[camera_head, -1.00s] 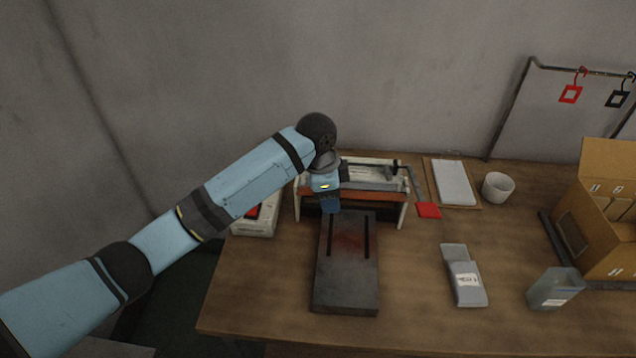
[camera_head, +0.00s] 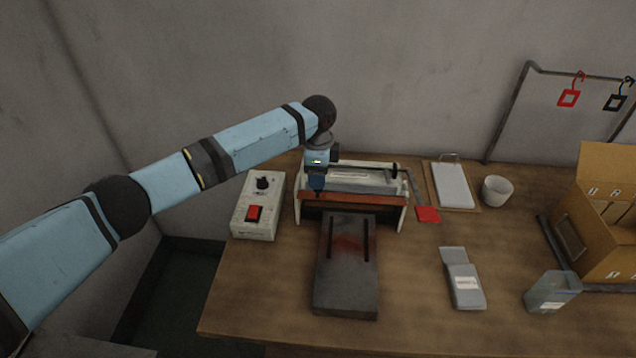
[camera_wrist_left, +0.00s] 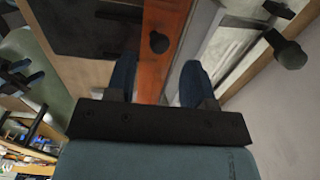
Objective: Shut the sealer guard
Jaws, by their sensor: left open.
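The sealer (camera_head: 402,217) stands at the back of the table, with white end plates and a long orange-red bar (camera_head: 365,200) across its front. A dark flat plate (camera_head: 345,290) with two slots extends in front of it. I cannot tell for sure which part is the guard. My left gripper (camera_head: 316,188) is at the left part of the orange bar, pointing down. In the left wrist view my left gripper (camera_wrist_left: 157,75) is open, its blue fingers on either side of the orange bar (camera_wrist_left: 165,25) and its black knob (camera_wrist_left: 159,42). Contact is unclear. My right gripper is not in view.
A control box (camera_head: 254,225) with a red switch stands left of the sealer. To the right are a red tab (camera_head: 428,214), clipboard (camera_head: 452,185), white cup (camera_head: 497,190), grey packet (camera_head: 463,285), translucent bin (camera_head: 552,292) and cardboard box (camera_head: 605,250).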

